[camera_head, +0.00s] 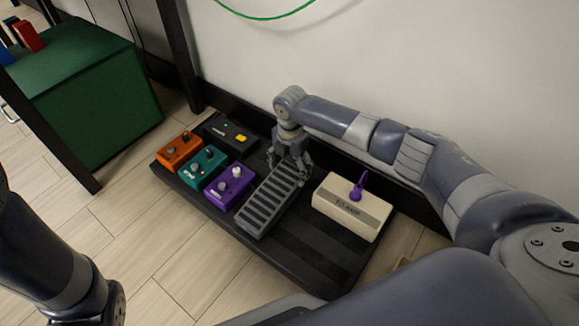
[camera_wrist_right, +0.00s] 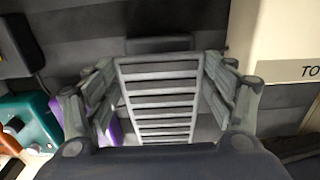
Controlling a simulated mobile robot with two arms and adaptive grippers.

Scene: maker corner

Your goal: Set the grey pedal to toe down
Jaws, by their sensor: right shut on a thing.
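The grey pedal (camera_head: 265,208), a long treadle with dark cross slots, sits on the black pedal board between the purple pedal and the cream box. My right gripper (camera_head: 291,160) is at its far end, with fingers down. In the right wrist view, the fingers (camera_wrist_right: 162,88) stand on both sides of the grey pedal (camera_wrist_right: 158,98) and are shut on it. The pedal's exact tilt is hard to tell. Only a part of my left arm shows at the lower left; its gripper is out of view.
The black board (camera_head: 305,262) also carries orange (camera_head: 180,153), teal (camera_head: 194,177) and purple (camera_head: 223,193) pedals, a dark box with a yellow button (camera_head: 241,138) and a cream box (camera_head: 338,222) with a purple-knobbed lever. A white wall rises behind.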

